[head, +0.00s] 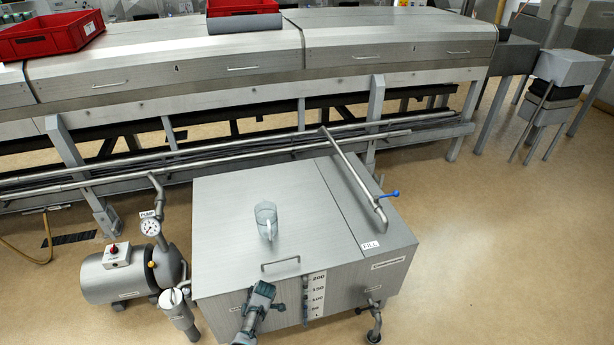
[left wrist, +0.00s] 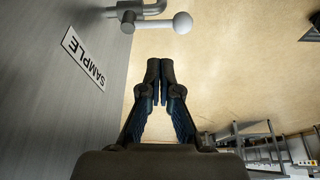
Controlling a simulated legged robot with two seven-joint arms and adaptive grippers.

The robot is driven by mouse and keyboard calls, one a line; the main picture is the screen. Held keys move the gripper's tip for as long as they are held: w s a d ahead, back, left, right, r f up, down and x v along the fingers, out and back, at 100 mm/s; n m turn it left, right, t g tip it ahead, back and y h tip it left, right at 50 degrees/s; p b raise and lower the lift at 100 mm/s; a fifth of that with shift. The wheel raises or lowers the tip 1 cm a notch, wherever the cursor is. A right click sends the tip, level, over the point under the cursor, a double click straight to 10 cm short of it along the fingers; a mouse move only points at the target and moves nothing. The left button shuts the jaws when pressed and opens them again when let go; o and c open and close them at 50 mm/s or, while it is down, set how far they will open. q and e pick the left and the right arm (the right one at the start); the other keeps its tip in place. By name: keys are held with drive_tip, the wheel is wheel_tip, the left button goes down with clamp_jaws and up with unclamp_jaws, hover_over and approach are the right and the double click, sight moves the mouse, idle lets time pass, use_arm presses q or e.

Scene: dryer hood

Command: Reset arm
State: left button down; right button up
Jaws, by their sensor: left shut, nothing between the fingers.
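My left gripper (head: 263,291) is at the front face of the steel tank (head: 225,200), low in the head view. In the left wrist view its two dark fingers (left wrist: 160,72) are together and hold nothing. A SAMPLE label (left wrist: 83,59) is on the tank wall to the left of the fingers. A small tap with a white ball knob (left wrist: 182,22) stands out from that wall just beyond the fingertips, apart from them in the picture. My right gripper is in neither view.
A clear jug (head: 266,221) stands on the tank lid, behind the lid handle (head: 280,264). A pump (head: 118,274) stands left. Open floor (head: 500,250) lies right.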

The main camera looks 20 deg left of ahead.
use_arm(q)
drive_tip(key=s+d+f+m+t+p, duration=0.1)
drive_tip(key=s+d+f+m+p, duration=0.15)
drive_tip(key=s+m, duration=0.55)
drive_tip(key=s+d+f+m+t+p, duration=0.15)
drive_tip(key=s+f+m+p, duration=0.35)
drive_tip(key=s, duration=0.5)
drive_tip(key=s+d+m+h+p, duration=0.1)
drive_tip(key=s+d+m, duration=0.2)
drive_tip(key=s, duration=0.3)
drive_tip(key=s+d+r+m+h+p, duration=0.1)
drive_tip(key=s+d+m, duration=0.2)
drive_tip(key=s+m, duration=0.2)
drive_tip(key=s+d+r+m+t+h+p, duration=0.1)
drive_tip(key=s+d+m, duration=0.2)
drive_tip(key=s, duration=0.5)
drive_tip(key=shift+d+r+m+h, duration=0.15)
drive_tip(key=shift+d+m+h, duration=0.2)
drive_tip(key=shift+m, duration=0.45)
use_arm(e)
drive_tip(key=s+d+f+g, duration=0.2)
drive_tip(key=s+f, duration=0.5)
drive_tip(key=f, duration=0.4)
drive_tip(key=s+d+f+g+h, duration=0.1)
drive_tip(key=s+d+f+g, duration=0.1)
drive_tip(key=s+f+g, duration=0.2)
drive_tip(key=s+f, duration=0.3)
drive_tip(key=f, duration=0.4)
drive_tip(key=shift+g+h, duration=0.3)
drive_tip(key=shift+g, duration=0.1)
